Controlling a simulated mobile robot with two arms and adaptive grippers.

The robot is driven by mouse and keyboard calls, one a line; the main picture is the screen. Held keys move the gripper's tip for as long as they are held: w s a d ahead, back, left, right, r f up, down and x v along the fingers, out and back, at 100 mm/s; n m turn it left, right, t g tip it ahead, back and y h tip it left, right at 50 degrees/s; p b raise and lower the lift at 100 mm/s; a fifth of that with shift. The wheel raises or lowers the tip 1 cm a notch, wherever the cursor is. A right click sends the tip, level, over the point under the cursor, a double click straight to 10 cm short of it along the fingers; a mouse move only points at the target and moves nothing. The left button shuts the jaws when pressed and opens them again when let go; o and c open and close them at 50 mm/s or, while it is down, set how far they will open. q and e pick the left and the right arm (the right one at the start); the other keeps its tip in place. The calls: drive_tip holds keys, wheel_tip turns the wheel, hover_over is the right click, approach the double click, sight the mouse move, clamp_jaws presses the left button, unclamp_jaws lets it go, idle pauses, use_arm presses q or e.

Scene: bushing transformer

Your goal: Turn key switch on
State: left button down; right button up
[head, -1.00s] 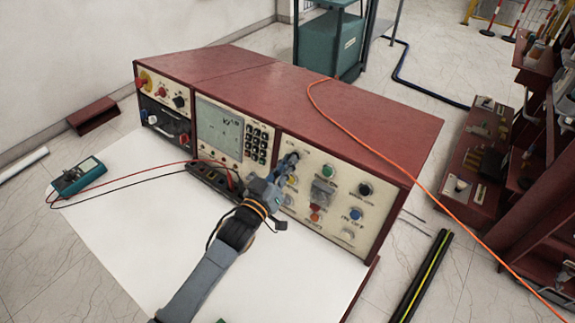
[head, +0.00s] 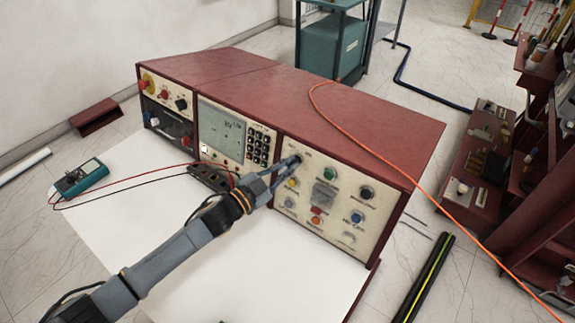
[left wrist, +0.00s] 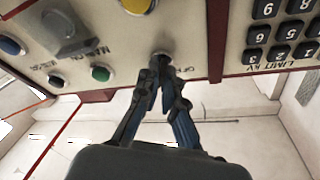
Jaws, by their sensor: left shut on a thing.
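The key switch (left wrist: 162,54) is a small round metal part at the edge of the cream control panel (left wrist: 205,45), with lettering beside it. My left gripper (left wrist: 157,75) has its fingertips closed on it in the left wrist view, and they hide most of the key. In the head view my left gripper (head: 292,162) reaches the upper left corner of the right-hand panel (head: 344,239). The fingers cover the switch there, so its exact angle cannot be read. My right gripper does not show.
Green, black, yellow, blue and red controls sit close by on the panel. A grey covered switch (head: 325,195) is right of the gripper. A multimeter (head: 80,178) with red and black leads lies on the white tabletop (head: 250,260). An orange cable (head: 400,172) crosses the red housing (head: 290,90).

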use_arm(q)
drive_tip(key=shift+m+g+p, duration=0.3)
drive_tip(key=shift+m+g, duration=0.2)
drive_tip(key=shift+m, duration=0.9)
drive_tip(key=c, duration=1.5)
unclamp_jaws()
drive_tip(key=shift+s+a, duration=0.1)
drive_tip(key=shift+a, duration=0.2)
drive_tip(key=v, duration=1.1)
drive_tip(key=shift+a, duration=0.2)
